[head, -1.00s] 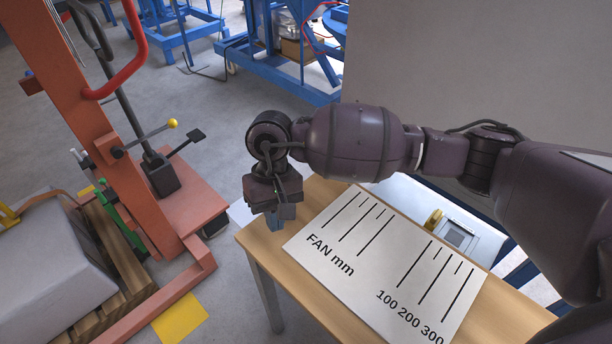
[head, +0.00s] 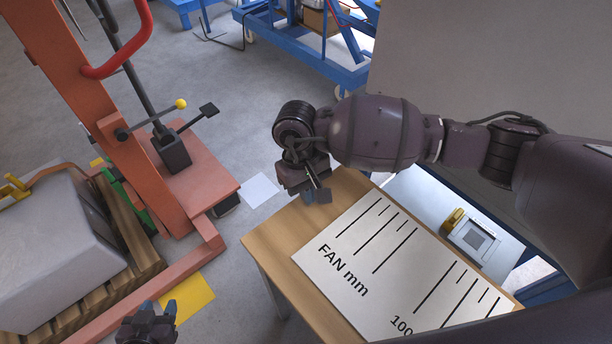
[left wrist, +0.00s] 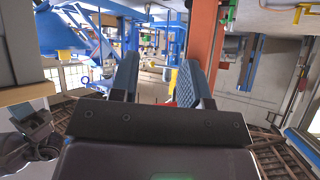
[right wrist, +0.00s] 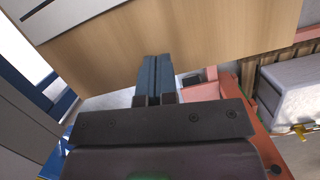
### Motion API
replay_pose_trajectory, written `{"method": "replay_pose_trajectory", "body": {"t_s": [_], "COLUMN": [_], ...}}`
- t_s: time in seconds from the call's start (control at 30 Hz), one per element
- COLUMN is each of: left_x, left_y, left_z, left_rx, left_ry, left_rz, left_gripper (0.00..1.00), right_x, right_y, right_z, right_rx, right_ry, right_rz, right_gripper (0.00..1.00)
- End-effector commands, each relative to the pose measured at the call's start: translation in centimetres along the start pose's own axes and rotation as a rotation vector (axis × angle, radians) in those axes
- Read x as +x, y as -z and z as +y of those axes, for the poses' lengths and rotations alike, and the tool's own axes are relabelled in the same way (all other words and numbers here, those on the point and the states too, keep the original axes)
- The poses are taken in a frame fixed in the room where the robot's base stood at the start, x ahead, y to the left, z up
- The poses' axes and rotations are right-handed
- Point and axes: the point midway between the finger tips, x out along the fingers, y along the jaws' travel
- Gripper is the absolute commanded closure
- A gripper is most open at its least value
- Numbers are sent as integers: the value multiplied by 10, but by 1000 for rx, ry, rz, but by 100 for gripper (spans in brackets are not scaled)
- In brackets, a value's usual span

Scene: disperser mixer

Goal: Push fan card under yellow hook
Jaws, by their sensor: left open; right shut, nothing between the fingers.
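The fan card (head: 365,262), a white sheet with black lines and "FAN mm", lies flat on the wooden table (head: 270,248). Its corner shows in the right wrist view (right wrist: 60,14). My right gripper (head: 318,194) is shut and empty at the table's far left corner, apart from the card. Its closed fingers also show in the right wrist view (right wrist: 157,62). My left gripper (head: 148,312) is low at the bottom left, away from the table, its jaws open and empty in the left wrist view (left wrist: 160,75). I cannot tell which yellow piece is the hook.
A yellow part (head: 453,220) sits on a pale unit beyond the table. Another yellow piece (head: 15,187) is on a grey load (head: 60,250) at left. An orange lift (head: 85,90) stands beside it. Open floor lies between lift and table.

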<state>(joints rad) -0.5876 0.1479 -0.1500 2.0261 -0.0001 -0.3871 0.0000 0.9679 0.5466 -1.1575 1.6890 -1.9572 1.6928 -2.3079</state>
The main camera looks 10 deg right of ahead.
Motion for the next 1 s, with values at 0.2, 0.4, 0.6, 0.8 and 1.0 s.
{"method": "replay_pose_trajectory", "body": {"t_s": [0.2, 0.4, 0.6, 0.8, 1.0], "left_x": [0, -3, -5, -6, -7], "left_y": [5, 12, 10, 8, 6], "left_z": [0, -1, -1, -1, -1], "left_rx": [0, -2, -6, -7, -7], "left_ry": [0, 2, 3, 4, 4], "left_rz": [7, 16, 12, 9, 5], "left_gripper": [57, 57, 57, 57, 57], "right_x": [31, 35, 38, 39, 39], "right_y": [-8, -29, -38, -39, -40], "right_z": [0, 0, 0, 0, 0], "right_rx": [0, 1, 1, 1, 1], "right_ry": [1, 1, 1, 0, 0], "right_rz": [-2, 1, 0, 0, 0], "right_gripper": [100, 100, 100, 100, 100]}}
